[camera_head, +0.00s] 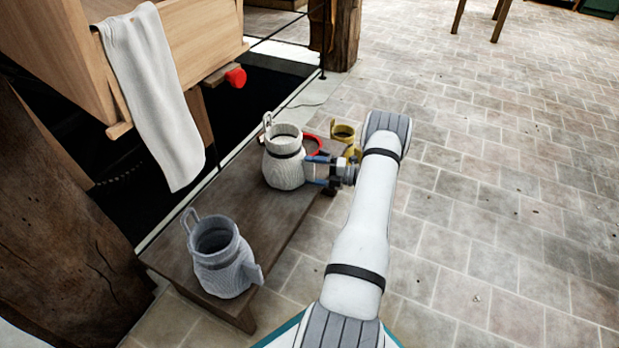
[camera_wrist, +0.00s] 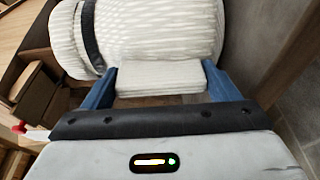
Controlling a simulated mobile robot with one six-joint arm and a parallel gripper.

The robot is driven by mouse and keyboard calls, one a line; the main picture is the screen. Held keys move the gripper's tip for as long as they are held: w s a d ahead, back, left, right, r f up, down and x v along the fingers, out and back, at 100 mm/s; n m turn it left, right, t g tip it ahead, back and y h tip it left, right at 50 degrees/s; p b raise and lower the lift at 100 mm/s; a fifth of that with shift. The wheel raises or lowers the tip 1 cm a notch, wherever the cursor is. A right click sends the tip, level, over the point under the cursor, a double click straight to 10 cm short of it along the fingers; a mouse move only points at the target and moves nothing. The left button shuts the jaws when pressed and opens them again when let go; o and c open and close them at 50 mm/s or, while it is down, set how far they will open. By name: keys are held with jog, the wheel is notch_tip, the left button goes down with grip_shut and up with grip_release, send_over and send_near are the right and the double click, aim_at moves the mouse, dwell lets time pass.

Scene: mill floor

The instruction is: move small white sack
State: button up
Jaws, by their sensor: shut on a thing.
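The small white sack (camera_head: 284,168) has an open top, a dark band round its neck and a loop handle at its back left. It stands upright on or just above the low dark wooden bench (camera_head: 268,222); I cannot tell whether its base touches. My gripper (camera_head: 312,170) reaches it from the right, its blue fingers level with the sack's side. In the wrist view, the sack (camera_wrist: 160,38) fills the top, and its pale side flap (camera_wrist: 160,80) lies between the fingers (camera_wrist: 160,88). My gripper is shut on that flap.
A grey sack (camera_head: 221,270) stands on the bench's near end. A red ring-shaped thing (camera_head: 313,141) and a yellow container (camera_head: 344,136) are behind the white sack. A wooden bin (camera_head: 190,40) with a hanging white cloth (camera_head: 150,95) is at upper left. Tiled floor (camera_head: 500,200) is clear at right.

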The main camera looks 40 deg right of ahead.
jog(key=shift+d, duration=0.25)
jog(key=o, duration=1.8)
jog(key=shift+a, duration=0.1)
